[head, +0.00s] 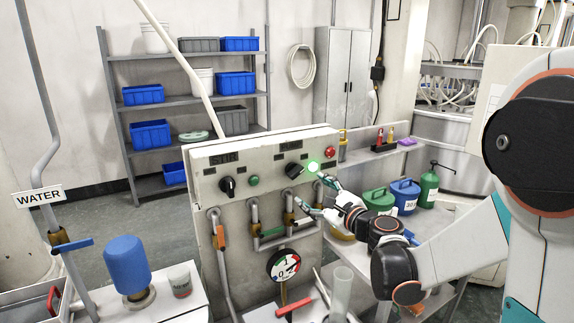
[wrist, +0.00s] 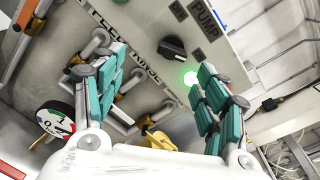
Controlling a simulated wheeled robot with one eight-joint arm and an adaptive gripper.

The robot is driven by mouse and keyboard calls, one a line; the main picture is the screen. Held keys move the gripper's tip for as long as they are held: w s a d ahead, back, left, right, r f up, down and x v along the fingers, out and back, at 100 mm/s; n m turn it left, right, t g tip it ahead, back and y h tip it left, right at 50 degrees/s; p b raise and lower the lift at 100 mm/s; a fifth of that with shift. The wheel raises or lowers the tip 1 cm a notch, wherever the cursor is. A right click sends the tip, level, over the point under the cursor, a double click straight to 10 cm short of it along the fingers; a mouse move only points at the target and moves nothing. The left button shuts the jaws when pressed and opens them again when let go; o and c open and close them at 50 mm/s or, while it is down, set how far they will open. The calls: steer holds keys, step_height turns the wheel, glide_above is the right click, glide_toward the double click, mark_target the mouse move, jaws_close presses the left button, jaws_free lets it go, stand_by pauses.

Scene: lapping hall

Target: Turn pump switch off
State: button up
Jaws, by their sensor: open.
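The pump switch (head: 293,170) is a black rotary knob on the upper right face of the pale control panel (head: 205,178). In the wrist view the pump switch (wrist: 173,47) sits near a "PUMP" label (wrist: 207,17). A bright green light (head: 313,167) glows beside the knob; it also shows in the wrist view (wrist: 190,78). My gripper (head: 312,193) is open, in front of the panel, just below and right of the knob. In the wrist view its teal-padded fingers (wrist: 147,76) are spread wide and hold nothing. The knob appears ahead of them, apart from both fingers.
A second black knob (head: 227,186), a green button (head: 253,181) and a red button (head: 330,153) are on the same panel. Pipes with valves and a round gauge (head: 283,265) are below. Cans, including a blue one (head: 404,196), stand right of my gripper. A red-handled tool (head: 296,306) lies below.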

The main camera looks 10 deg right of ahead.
mark_target(298, 173)
steer(key=shift+m+t, duration=0.4)
steer(key=shift+m, duration=0.5)
steer(key=x, duration=0.4)
steer(key=d+b+x, duration=0.1)
steer(key=x, duration=0.4)
steer(key=d+x, duration=0.1)
steer(key=x, duration=0.4)
steer(key=shift+w+d, duration=0.1)
steer(key=shift+w, duration=0.35)
steer(key=c, duration=1.1)
